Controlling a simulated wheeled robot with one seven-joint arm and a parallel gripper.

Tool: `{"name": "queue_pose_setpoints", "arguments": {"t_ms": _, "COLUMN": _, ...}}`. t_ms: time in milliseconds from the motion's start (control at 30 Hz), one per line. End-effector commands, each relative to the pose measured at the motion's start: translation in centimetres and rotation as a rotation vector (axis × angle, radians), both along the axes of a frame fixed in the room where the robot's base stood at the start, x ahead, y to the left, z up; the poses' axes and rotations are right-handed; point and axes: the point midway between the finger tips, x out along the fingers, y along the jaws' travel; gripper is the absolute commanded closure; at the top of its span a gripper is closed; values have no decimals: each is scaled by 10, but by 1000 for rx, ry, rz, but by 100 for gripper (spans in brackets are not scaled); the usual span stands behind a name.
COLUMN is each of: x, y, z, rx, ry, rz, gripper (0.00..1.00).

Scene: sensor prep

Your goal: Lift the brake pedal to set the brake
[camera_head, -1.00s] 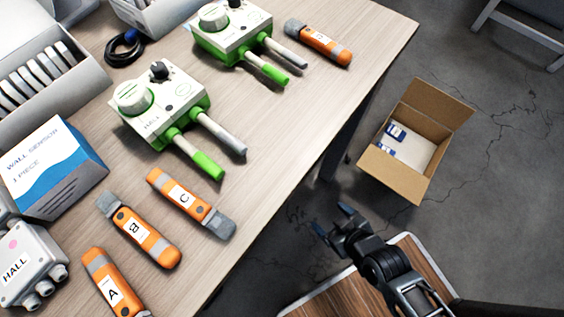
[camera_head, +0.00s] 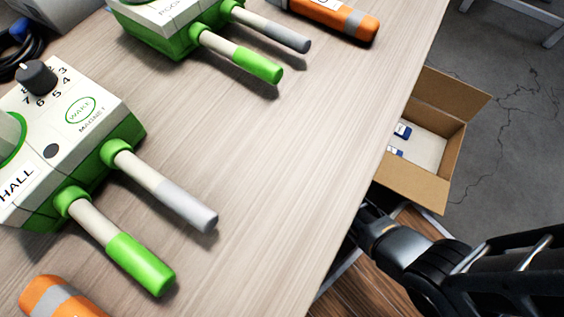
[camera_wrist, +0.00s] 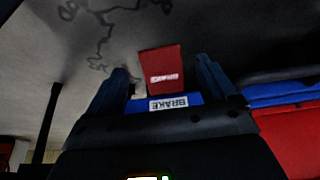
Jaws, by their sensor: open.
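In the wrist view a red pedal plate (camera_wrist: 162,68) with a small white label stands between the two fingers of my gripper (camera_wrist: 163,82). Just below it is a blue bar with a white BRAKE label (camera_wrist: 169,103), its lettering turned over. The fingers are apart, one on each side of the red plate. I cannot tell whether either touches it. In the head view my gripper (camera_head: 370,215) is low beside the table's edge, and its fingertips are hidden there. The pedal does not show in the head view.
The wooden table (camera_head: 270,170) holds a green and white HALL device (camera_head: 75,130), a second one (camera_head: 165,25) and orange handheld tools. A cardboard box (camera_head: 425,190) stands on the floor beyond the edge. Red and blue parts (camera_wrist: 285,125) lie right in the wrist view.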

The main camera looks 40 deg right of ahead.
Motion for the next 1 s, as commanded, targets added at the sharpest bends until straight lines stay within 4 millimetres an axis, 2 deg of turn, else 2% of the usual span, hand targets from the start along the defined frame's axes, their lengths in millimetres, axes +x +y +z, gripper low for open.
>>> {"name": "queue_pose_setpoints", "arguments": {"t_ms": 33, "x": 3, "y": 0, "z": -12, "rx": 0, "ry": 1, "rz": 0, "gripper": 15}}
{"name": "queue_pose_setpoints", "arguments": {"t_ms": 200, "x": 9, "y": 3, "z": -27, "rx": 0, "ry": 0, "rz": -1, "gripper": 15}}
{"name": "queue_pose_setpoints", "arguments": {"t_ms": 600, "x": 12, "y": 4, "z": -30, "rx": 0, "ry": -1, "rz": -2, "gripper": 16}}
{"name": "queue_pose_setpoints", "arguments": {"t_ms": 1000, "x": 11, "y": 4, "z": -30, "rx": 0, "ry": -1, "rz": -1, "gripper": 54}}
